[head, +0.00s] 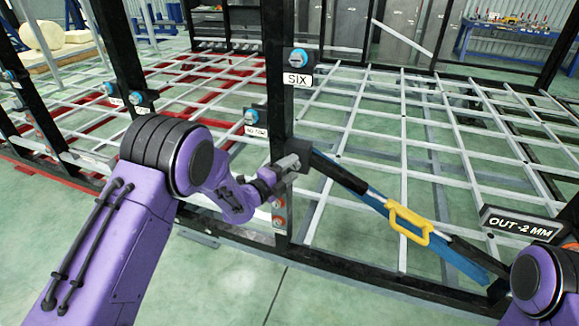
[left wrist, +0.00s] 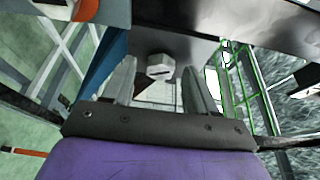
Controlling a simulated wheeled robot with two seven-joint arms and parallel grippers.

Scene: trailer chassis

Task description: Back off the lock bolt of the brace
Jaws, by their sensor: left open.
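The brace (head: 372,200) is a long black and blue bar with a yellow handle (head: 409,223), sloping down to the right from a black post. My left gripper (head: 288,165) is at the brace's upper left end, by the post. In the left wrist view it is open (left wrist: 160,78), with one finger on each side of a pale hexagonal bolt head (left wrist: 160,66). The bolt head appears between the fingertips, with gaps on both sides; I cannot tell how deep it sits. In the head view the gripper hides the bolt. My right gripper is out of view.
The upright black post (head: 277,90) carries a sign reading SIX (head: 298,79) and blue-faced fittings. A display reading OUT -2 MM (head: 522,224) stands at the right. A grey lattice frame (head: 400,110) lies behind. Green floor in front is clear.

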